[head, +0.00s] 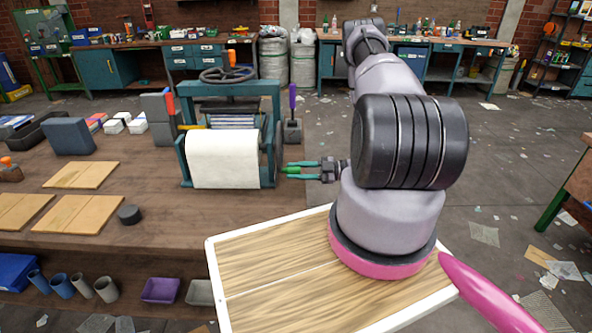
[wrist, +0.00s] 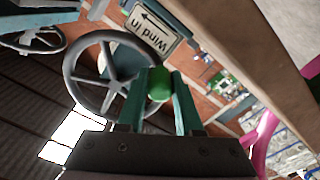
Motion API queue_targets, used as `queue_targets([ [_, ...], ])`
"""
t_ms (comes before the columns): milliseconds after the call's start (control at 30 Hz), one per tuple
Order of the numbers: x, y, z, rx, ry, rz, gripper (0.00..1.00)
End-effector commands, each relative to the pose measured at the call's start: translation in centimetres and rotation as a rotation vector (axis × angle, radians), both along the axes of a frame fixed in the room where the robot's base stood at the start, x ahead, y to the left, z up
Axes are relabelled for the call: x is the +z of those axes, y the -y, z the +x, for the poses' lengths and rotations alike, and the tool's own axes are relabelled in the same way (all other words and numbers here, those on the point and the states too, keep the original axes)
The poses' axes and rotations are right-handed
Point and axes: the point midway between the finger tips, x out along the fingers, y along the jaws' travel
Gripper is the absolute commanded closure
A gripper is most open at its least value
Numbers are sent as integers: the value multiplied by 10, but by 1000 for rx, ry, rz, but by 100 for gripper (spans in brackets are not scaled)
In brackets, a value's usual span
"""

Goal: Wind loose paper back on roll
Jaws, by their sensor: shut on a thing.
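White paper (head: 223,160) shows as a broad sheet on the front of a teal roll stand (head: 273,120) on the brown bench. I cannot tell where the roll ends and loose paper begins. My gripper (head: 297,169) is at the stand's right side, shut on a green knob (head: 291,170). The wrist view shows the green knob (wrist: 159,84) between my two teal fingers. Beside it is a grey spoked wheel (wrist: 75,75). A sign (wrist: 153,30) reading "Wind in" with an arrow is behind; it appears upside down. The knob's join to the wheel is hidden.
A dark handwheel (head: 229,74) tops the stand. A purple-handled tool (head: 292,98) stands close to its right. Wooden boards (head: 82,175) and a dark puck (head: 129,214) lie left on the bench. Floor right of the bench is open, with paper scraps.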

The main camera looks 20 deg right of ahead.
Motion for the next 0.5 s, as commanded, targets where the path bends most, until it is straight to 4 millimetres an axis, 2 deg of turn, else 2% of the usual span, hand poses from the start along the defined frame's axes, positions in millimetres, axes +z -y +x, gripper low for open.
queue_targets([
  [200, 5, -3, -8, 1, -116, 45, 100],
  [500, 9, -4, -13, 3, -190, 77, 100],
])
